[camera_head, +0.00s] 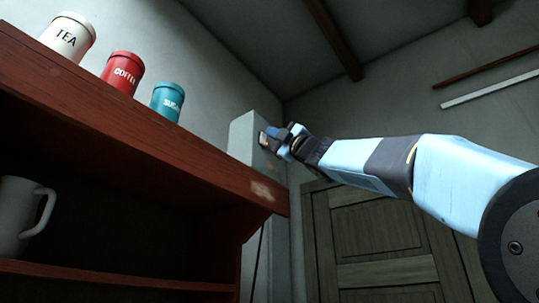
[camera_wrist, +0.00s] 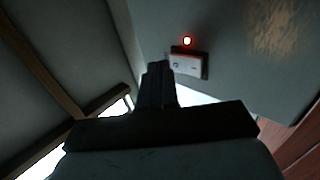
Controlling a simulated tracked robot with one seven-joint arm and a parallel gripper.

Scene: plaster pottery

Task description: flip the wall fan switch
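The wall fan switch (camera_wrist: 186,63) is a small pale rocker plate with a dark edge, on a grey-green panel in the wrist view. A lit orange-red lamp (camera_wrist: 187,41) glows just above it. In the head view the switch (camera_head: 263,140) is a small spot on the side of a grey box (camera_head: 243,135), partly hidden by my gripper. My gripper (camera_head: 272,131) is close to that side of the box. In the wrist view its dark fingers (camera_wrist: 157,72) are together, with nothing seen between them, just left of the switch. I cannot tell whether they touch it.
A red-brown wooden shelf (camera_head: 150,125) runs along the left up to the box. White tea (camera_head: 68,38), red coffee (camera_head: 123,73) and teal sugar (camera_head: 167,101) canisters stand on it. A white mug (camera_head: 18,217) is below. A wooden door (camera_head: 375,225) is behind my arm.

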